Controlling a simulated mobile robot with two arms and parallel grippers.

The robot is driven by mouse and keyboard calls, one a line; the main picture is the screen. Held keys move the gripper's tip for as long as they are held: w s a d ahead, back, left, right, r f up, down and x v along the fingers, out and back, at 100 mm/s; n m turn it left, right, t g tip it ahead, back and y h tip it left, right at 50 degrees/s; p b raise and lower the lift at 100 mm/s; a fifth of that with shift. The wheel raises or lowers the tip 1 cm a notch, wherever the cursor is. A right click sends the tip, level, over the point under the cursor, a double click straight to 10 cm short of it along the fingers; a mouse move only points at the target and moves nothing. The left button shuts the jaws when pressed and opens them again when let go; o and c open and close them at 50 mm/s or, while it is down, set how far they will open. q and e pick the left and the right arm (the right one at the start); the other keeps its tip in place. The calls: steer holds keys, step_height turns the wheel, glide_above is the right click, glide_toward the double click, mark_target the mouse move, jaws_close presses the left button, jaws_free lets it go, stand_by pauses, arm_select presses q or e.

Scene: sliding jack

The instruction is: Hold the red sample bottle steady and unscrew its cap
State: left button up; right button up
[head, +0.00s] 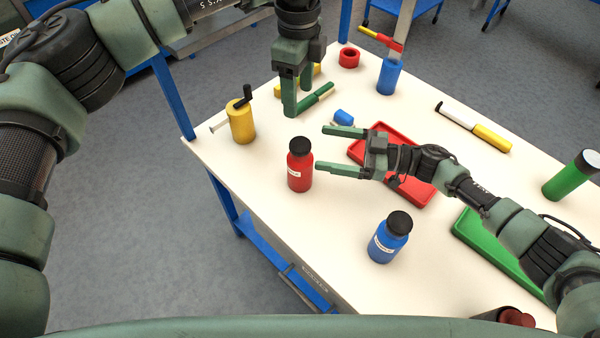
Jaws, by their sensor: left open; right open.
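The red sample bottle (299,172) stands upright on the white table, with a black cap (299,146) on top and a white label on its side. My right gripper (326,149) is open just to the right of the bottle, its two fingers pointing left toward it. The lower fingertip comes close to the bottle's side; I cannot tell whether it touches. My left gripper (310,105) is open and empty above the table, behind the bottle, with its fingers pointing down.
A blue bottle (388,242) with a black cap stands at the front right. A yellow cylinder with a crank (241,122) stands left of the red bottle. A red tray (419,196) lies under my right arm. A green tray (480,243) is further right. The table's left edge is near the red bottle.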

mark_target(299, 161)
arm_select(q)
steer(key=f+b, duration=0.7)
steer(key=shift+w+d+f, duration=0.1)
steer(key=shift+d+f, duration=0.1)
steer(key=shift+f, duration=0.1)
arm_select(e)
step_height(299, 161, down, 8)
steer(key=shift+w+d+r, duration=0.1)
steer(key=shift+d+r, duration=0.05)
steer(key=shift+r, duration=0.1)
steer(key=shift+w+a, duration=0.25)
steer(key=shift+a, duration=1)
steer(key=shift+w+a, duration=0.25)
steer(key=shift+a, duration=1.05)
steer(key=shift+w+a, duration=0.25)
steer(key=shift+a, duration=1)
arm_select(q)
steer(key=shift+r, duration=0.1)
arm_select(e)
steer(key=shift+c, duration=0.4)
jaws_close()
